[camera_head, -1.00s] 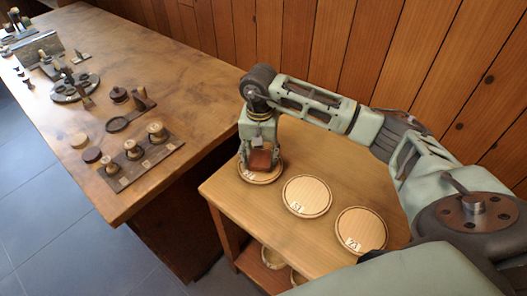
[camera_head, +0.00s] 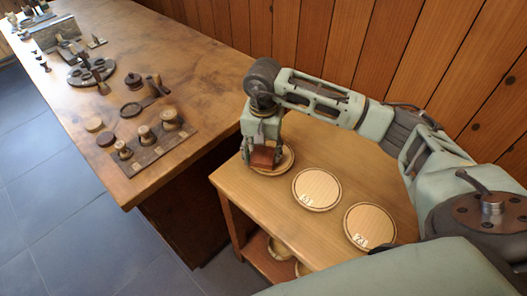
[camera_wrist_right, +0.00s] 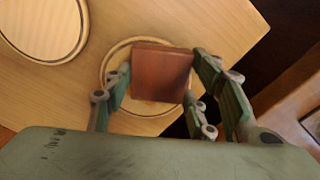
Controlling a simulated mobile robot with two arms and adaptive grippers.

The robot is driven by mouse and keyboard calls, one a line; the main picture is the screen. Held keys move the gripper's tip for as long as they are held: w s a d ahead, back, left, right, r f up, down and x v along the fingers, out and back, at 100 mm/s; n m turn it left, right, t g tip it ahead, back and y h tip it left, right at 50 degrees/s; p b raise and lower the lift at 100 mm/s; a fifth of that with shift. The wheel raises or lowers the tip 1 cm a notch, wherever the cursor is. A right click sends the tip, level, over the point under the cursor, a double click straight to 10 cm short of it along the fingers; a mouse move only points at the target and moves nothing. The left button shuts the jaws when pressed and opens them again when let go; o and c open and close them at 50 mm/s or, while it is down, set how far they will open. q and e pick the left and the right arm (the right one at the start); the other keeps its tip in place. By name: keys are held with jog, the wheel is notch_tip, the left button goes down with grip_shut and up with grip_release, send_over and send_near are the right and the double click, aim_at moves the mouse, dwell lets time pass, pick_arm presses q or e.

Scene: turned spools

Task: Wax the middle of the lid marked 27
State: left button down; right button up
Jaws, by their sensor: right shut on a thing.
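My right gripper (camera_head: 263,150) points down over the far-left round wooden lid (camera_head: 289,162) on the small table. It is shut on a red-brown block (camera_head: 263,158), which also shows between the fingers in the right wrist view (camera_wrist_right: 161,73). The block covers much of this lid (camera_wrist_right: 109,67); whether they touch I cannot tell. This lid's mark is hidden now. A middle lid (camera_head: 317,187) and a near-right lid (camera_head: 370,224) lie uncovered; their small white number labels are too blurred to read surely, the right one starting with 2. My left gripper is out of view.
The small wooden table (camera_head: 240,187) has a lower shelf with round pieces. A long workbench (camera_head: 200,60) at left carries a dark rack (camera_head: 155,150) of spools, a magnifier-like tool (camera_head: 131,109) and other tools. A plank wall (camera_head: 330,40) stands close behind the arm.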

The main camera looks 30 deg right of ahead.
notch_tip(320, 180, up, 5)
jog(key=shift+r+p, duration=0.1)
jog(key=shift+p, duration=1.1)
jog(key=shift+r+p, duration=0.45)
jog(key=shift+r, duration=1.05)
